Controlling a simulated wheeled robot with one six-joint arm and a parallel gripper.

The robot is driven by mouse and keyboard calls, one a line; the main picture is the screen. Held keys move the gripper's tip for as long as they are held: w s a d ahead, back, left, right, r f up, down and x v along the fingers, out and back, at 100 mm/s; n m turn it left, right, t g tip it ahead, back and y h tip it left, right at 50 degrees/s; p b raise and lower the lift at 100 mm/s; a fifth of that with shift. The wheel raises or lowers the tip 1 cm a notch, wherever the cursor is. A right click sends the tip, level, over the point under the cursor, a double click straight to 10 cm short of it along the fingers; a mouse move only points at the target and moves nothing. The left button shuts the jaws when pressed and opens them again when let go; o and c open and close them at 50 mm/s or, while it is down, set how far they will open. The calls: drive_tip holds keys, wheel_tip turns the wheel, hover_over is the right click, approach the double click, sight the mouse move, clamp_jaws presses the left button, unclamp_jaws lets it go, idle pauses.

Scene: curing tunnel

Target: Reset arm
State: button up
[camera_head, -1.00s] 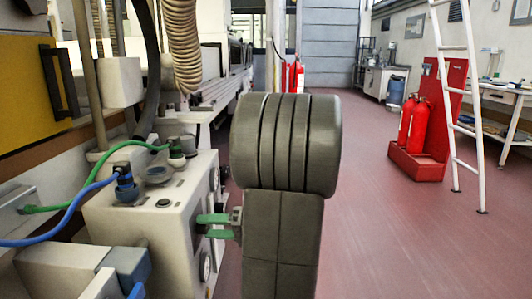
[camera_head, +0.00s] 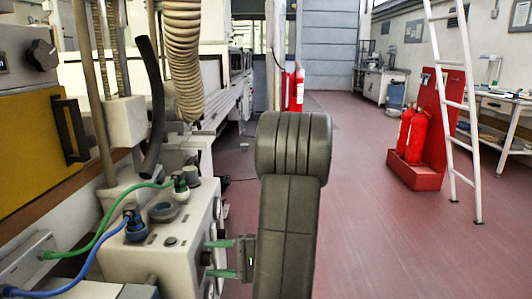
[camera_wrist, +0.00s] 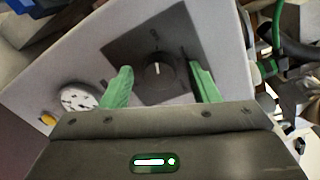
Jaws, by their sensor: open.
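My arm rises in the middle of the head view, with my gripper (camera_head: 222,258) at its left side. Its two green fingers point left at the right-hand face of a pale machine box (camera_head: 150,259). In the wrist view my gripper (camera_wrist: 160,85) is open, its green fingers apart with nothing held between them. A dark round knob (camera_wrist: 159,70) on a dark square plate shows between and beyond the fingers. I cannot tell whether the fingers touch the panel. A white round gauge (camera_wrist: 78,97) is left of the left finger.
Green (camera_head: 108,228) and blue (camera_head: 95,247) hoses run to fittings on top of the box. A yellow door (camera_head: 35,135) is at the left. Red extinguishers (camera_head: 416,138) on a red stand and a white ladder (camera_head: 462,110) stand at the right. The red floor (camera_head: 370,240) right of my arm is clear.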

drive_tip(key=m+p, duration=0.4)
drive_tip(key=shift+r, duration=0.2)
drive_tip(key=shift+f+m+p, duration=0.2)
drive_tip(key=shift+m+p, duration=0.5)
drive_tip(key=shift+m, duration=0.7)
drive_tip(key=shift+g, duration=0.4)
